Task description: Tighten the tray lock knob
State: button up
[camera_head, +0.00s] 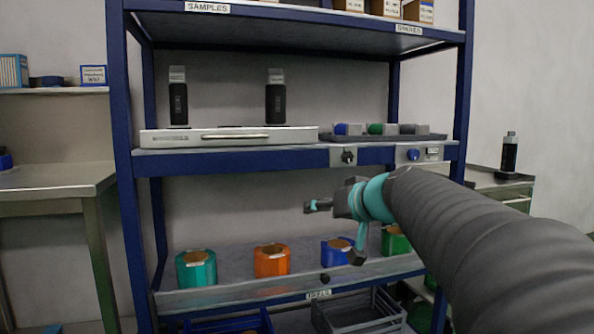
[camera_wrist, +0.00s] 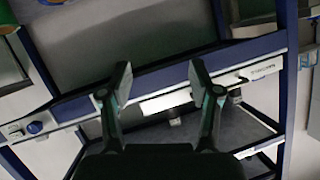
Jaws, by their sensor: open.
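A black star-shaped knob (camera_head: 348,157) sits on a pale plate on the front edge of the middle shelf. Another dark round knob (camera_head: 325,278) sits on the lower shelf's front edge. I cannot tell by a label which is the tray lock knob. My gripper (camera_head: 333,232) is open and empty, in front of the rack between these two shelves. The upper knob is above it in the picture and the lower knob below. In the wrist view my spread fingers (camera_wrist: 162,82) frame a blue beam (camera_wrist: 150,86); no knob is clearly visible between them.
A blue button (camera_head: 413,154) is right of the upper knob. A flat silver case (camera_head: 230,137) and a dark tray (camera_head: 385,137) with coloured parts stand above. Teal (camera_head: 196,268), orange (camera_head: 272,260) and blue (camera_head: 337,250) bins stand on the lower shelf.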

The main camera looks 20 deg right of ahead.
aim_at(348, 157)
jog(key=w+d+r+m+t+h+b, duration=0.15)
jog(key=w+d+r, duration=0.25)
jog(key=d, duration=0.4)
jog(key=w+d+r+t+h+b, duration=0.1)
jog(key=w+d+r+t, duration=0.25)
jog(key=d, duration=0.45)
jog(key=w+p, duration=0.1)
jog(key=w, duration=0.3)
jog(key=w+p, duration=0.2)
jog(key=w, duration=0.3)
jog(key=w+a+p, duration=0.1)
jog(key=w, duration=0.4)
jog(key=shift+w+p, duration=0.1)
jog(key=shift+p, duration=0.2)
jog(key=shift+f, duration=0.1)
jog(key=c, duration=1.1)
